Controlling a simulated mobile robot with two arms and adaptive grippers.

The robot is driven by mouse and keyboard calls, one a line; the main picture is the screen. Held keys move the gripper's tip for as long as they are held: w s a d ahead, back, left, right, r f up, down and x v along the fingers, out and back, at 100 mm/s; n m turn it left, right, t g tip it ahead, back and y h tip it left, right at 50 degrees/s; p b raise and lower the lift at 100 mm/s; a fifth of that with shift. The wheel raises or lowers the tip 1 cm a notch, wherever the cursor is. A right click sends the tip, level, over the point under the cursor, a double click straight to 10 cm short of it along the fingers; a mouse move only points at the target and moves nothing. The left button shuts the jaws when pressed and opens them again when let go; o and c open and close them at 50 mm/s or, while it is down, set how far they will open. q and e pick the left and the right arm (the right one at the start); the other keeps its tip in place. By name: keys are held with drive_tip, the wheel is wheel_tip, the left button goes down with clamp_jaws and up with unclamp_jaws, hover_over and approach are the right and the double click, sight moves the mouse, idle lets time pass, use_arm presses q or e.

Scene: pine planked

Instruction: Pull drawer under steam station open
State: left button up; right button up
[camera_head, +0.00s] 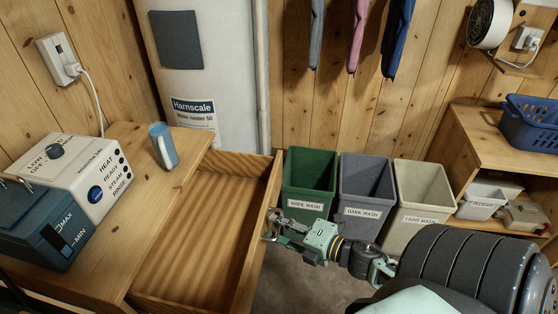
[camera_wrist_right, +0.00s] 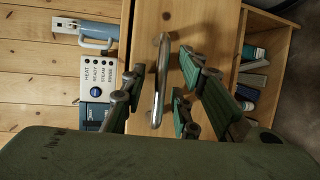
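The wooden drawer (camera_head: 205,235) under the steam station stands pulled well out, and its empty inside shows in the head view. The steam station (camera_head: 85,180), a white box with a knob and blue button and a teal tank, sits on the wooden counter. My right gripper (camera_head: 274,228) is at the outside of the drawer front. In the right wrist view, the metal bar handle (camera_wrist_right: 160,80) stands upright between the spread fingers (camera_wrist_right: 155,108), with visible gaps on both sides. My left gripper is not in view.
Green (camera_head: 308,178), grey (camera_head: 362,190) and cream (camera_head: 418,195) wash bins stand beyond the drawer front, close to my right gripper. A wooden shelf (camera_head: 490,150) with a blue basket (camera_head: 532,122) is at right. Some floor shows below the bins.

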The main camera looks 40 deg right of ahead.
drive_tip(key=v, duration=1.1)
drive_tip(key=shift+s, duration=0.25)
drive_tip(key=shift+d, duration=0.15)
